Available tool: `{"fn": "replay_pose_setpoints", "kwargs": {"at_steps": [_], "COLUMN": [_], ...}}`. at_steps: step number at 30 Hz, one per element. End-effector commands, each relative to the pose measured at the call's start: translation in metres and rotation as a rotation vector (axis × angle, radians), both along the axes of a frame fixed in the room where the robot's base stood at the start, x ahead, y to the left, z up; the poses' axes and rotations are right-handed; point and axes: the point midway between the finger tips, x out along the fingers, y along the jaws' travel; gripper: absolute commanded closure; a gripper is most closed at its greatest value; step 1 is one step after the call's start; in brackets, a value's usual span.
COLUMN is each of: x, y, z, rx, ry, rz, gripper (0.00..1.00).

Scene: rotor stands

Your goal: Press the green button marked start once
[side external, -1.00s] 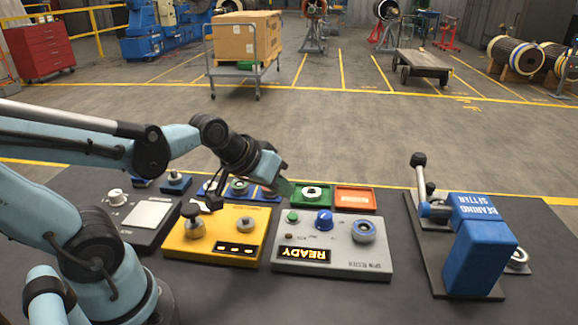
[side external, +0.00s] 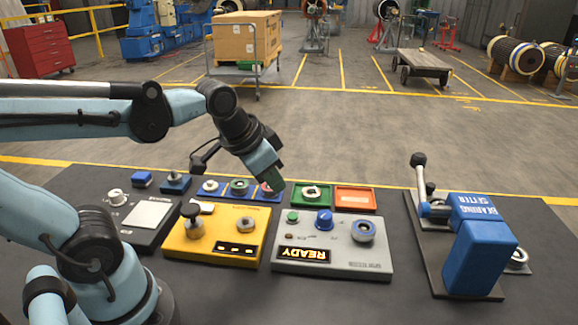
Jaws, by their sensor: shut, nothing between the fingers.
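The green button (side external: 292,216) is a small round cap at the upper left of the grey spin tester (side external: 345,262). The tester's display (side external: 304,255) reads READY. A blue knob (side external: 324,220) and a round metal-ringed seat (side external: 364,232) sit to the right of the button. My gripper (side external: 277,187) points down and is shut and empty. It is above and behind the button, a little to its left in the picture, and appears apart from it. Any marking beside the button is too small to read.
A yellow unit (side external: 215,250) with metal posts stands left of the tester. Behind are a green tray (side external: 311,203) holding a ring and an orange tray (side external: 355,198). A blue bearing setter (side external: 480,258) stands at the right. Dark mat is bare between it and the tester.

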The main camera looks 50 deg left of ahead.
Motion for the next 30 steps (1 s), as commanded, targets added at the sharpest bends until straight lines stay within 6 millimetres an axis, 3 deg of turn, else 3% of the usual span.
{"fn": "replay_pose_setpoints", "kwargs": {"at_steps": [9, 18, 30], "x": [0.034, 0.063, 0.073], "y": [0.011, 0.022, 0.027], "z": [0.022, 0.028, 0.028], "rx": [0.109, 0.145, 0.147], "ry": [0.224, 0.407, 0.483], "rz": [-0.256, -0.498, -0.615], "gripper": [1.00, 1.00, 1.00]}}
